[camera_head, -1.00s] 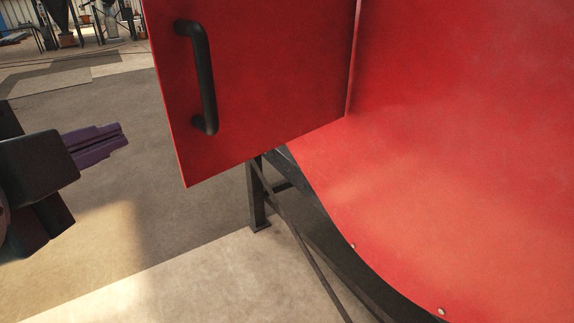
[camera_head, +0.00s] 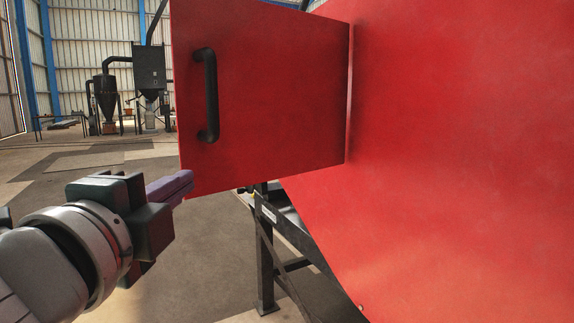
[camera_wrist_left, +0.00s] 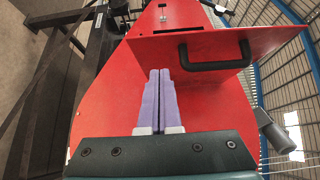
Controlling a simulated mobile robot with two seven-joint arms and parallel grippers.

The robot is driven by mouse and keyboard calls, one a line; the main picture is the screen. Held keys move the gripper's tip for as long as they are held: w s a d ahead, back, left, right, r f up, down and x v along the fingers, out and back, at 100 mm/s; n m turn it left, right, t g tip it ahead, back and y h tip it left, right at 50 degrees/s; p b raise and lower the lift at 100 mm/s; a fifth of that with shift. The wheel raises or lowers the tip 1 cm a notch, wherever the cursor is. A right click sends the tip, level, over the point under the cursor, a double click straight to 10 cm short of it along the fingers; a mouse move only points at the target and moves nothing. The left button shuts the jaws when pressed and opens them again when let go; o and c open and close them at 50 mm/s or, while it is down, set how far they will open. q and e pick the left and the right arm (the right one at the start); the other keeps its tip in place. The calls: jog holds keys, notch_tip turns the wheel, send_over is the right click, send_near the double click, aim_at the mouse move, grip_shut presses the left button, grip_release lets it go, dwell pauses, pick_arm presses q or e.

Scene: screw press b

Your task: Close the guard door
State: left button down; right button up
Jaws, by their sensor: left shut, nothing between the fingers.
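The guard door (camera_head: 275,100) is a flat red panel that stands open, sticking out at an angle from the red press housing (camera_head: 460,150). Its black bar handle (camera_head: 209,95) is upright near the door's free left edge. My left gripper (camera_head: 188,183) is shut and empty, its purple fingertips by the door's lower left corner, below the handle. In the left wrist view the shut fingers (camera_wrist_left: 160,72) point towards the door (camera_wrist_left: 160,46), left of the handle (camera_wrist_left: 215,66). Whether they touch the door I cannot tell. My right gripper is not in view.
A dark metal frame (camera_head: 264,260) stands under the door and housing. Open floor (camera_head: 200,240) lies left of the door. Far back are a dark hopper machine (camera_head: 150,68) and a corrugated wall with blue posts.

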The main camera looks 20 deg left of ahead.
aim_at(190, 166)
pick_arm(q)
jog(key=w+a, duration=0.1)
jog(key=w, duration=0.1)
jog(key=w+a, duration=0.1)
jog(key=a, duration=0.1)
jog(key=shift+w+a, duration=0.2)
jog(key=shift+w, duration=0.2)
jog(key=shift+w+a, duration=0.15)
jog(key=shift+a, duration=0.15)
